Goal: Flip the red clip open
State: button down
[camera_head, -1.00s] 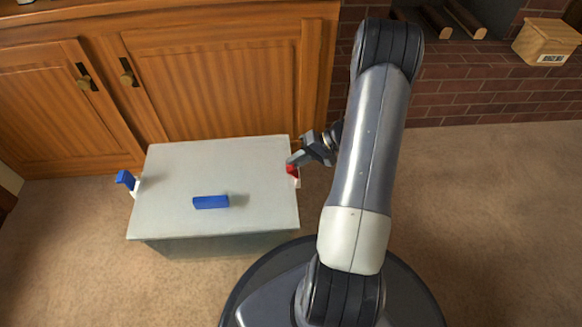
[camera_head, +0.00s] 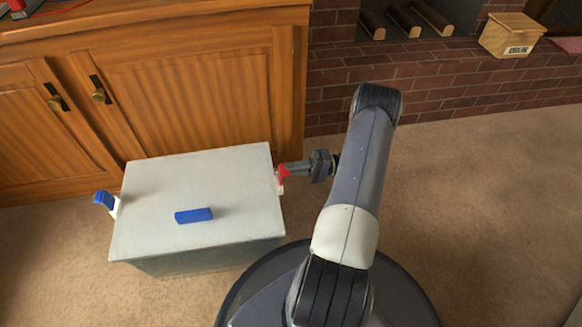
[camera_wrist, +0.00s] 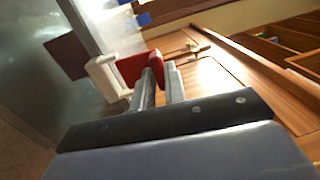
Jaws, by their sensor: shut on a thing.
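A grey box (camera_head: 150,185) with a flat lid stands on the carpet. The small red clip (camera_head: 282,172) is at its right side, above a white mount (camera_head: 281,187). My gripper (camera_head: 285,169) reaches in from the right and is shut on the red clip. In the wrist view, the red clip (camera_wrist: 133,68) is at the tips of my gripper (camera_wrist: 161,76) and stands out from the box wall, beside the white mount (camera_wrist: 104,77). The fingers hide part of the clip.
A blue clip (camera_head: 103,200) sticks out at the box's left side. A blue handle (camera_head: 194,215) is on the lid. A wooden cabinet (camera_head: 180,95) stands close behind the box. Open carpet (camera_head: 470,200) lies to the right, before the brick hearth (camera_head: 430,85).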

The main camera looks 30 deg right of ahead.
jog(key=shift+s+d+f+y, duration=0.15)
jog(key=shift+f+y, duration=0.15)
dwell(0.4)
jog(key=c, duration=1.4)
grip_release()
jog(key=shift+c, duration=0.2)
jog(key=shift+r, duration=0.1)
